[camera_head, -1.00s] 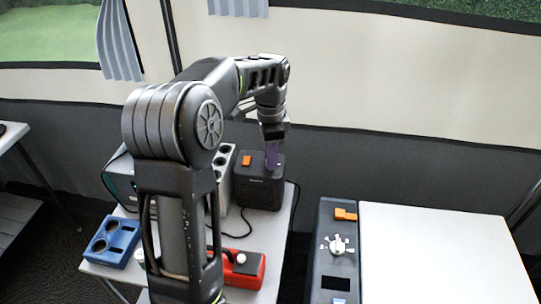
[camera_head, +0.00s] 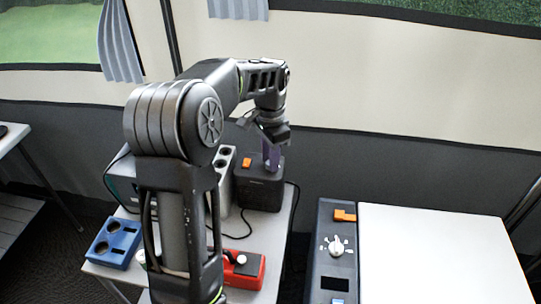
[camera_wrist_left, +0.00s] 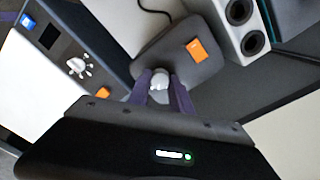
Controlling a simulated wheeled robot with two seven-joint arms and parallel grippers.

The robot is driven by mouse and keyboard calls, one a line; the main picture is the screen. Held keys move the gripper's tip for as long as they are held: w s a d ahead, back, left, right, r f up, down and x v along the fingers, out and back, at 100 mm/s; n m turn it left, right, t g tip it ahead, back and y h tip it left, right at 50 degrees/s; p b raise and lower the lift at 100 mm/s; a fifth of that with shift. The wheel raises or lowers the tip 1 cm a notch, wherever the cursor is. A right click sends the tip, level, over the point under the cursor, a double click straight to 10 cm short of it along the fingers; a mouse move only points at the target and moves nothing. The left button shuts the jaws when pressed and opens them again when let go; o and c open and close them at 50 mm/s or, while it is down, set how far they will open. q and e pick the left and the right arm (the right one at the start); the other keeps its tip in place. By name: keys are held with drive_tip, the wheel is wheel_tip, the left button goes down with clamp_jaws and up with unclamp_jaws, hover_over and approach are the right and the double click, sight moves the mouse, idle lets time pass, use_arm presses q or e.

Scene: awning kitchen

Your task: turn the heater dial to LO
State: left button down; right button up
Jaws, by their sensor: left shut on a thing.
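A dark box (camera_head: 259,190), which I take for the heater, stands on the small table and has an orange block (camera_head: 246,162) on top. It also shows in the left wrist view (camera_wrist_left: 178,42). Its white dial (camera_wrist_left: 160,79) sits between the two purple fingers of my left gripper (camera_wrist_left: 160,86). My left gripper (camera_head: 272,163) points down onto the box top and is shut on this dial. The fingers hide the dial in the head view. I cannot read any LO mark or the dial's setting. My right gripper is not in view.
A grey control panel (camera_head: 323,262) with its own white dial (camera_head: 337,246) stands at the right beside a white tabletop (camera_head: 440,255). A white unit with round holes (camera_head: 223,162), a red box (camera_head: 250,268) and a blue box (camera_head: 113,242) are on the small table.

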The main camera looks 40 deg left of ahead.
use_arm(q)
drive_tip(key=n+p, duration=0.1)
drive_tip(key=n, duration=0.4)
drive_tip(key=shift+n+p, duration=0.3)
drive_tip(key=shift+p, duration=0.1)
drive_tip(key=shift+n+p, duration=0.55)
drive_tip(key=shift+n, duration=1.75)
drive_tip(key=c, duration=1.1)
unclamp_jaws()
drive_tip(key=shift+c, duration=0.2)
drive_tip(key=shift+r, duration=3.9)
